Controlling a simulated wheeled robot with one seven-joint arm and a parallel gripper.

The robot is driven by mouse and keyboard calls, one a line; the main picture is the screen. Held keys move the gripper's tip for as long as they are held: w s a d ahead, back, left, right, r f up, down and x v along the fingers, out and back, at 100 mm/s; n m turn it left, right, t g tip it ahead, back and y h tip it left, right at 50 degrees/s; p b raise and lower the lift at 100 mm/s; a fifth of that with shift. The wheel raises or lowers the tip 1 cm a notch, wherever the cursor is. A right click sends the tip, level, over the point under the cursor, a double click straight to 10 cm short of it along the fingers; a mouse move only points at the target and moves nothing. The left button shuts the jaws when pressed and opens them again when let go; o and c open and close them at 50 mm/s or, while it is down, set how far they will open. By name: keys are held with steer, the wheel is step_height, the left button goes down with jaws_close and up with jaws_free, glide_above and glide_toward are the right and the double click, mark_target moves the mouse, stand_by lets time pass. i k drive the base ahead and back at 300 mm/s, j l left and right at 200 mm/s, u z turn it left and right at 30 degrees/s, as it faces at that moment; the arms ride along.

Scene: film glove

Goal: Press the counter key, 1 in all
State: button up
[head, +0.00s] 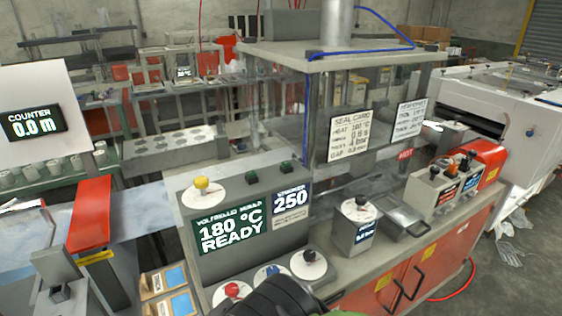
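The counter display (33,122) is a dark screen on a white panel at the far left, and it reads "COUNTER 0.0 m". A grey control box (214,218) in the middle carries a yellow knob (202,186) and two dark green buttons, one on the left (251,177) and one on the right (287,167). Its screen (232,233) reads "180 °C READY", and a smaller sign (291,201) shows 250. I cannot tell which control is the counter key. My gripper's fingers are not in view; a dark rounded part at the bottom edge may belong to my arm.
Below the box, round white dials include one with a red knob (232,290) and one with a dark knob (309,264). A grey dial box (354,227) and a metal tray (401,219) stand on the bench to the right. Clear guard panels rise behind.

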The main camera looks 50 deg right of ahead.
mark_target(286, 164)
steer(key=z, duration=1.45)
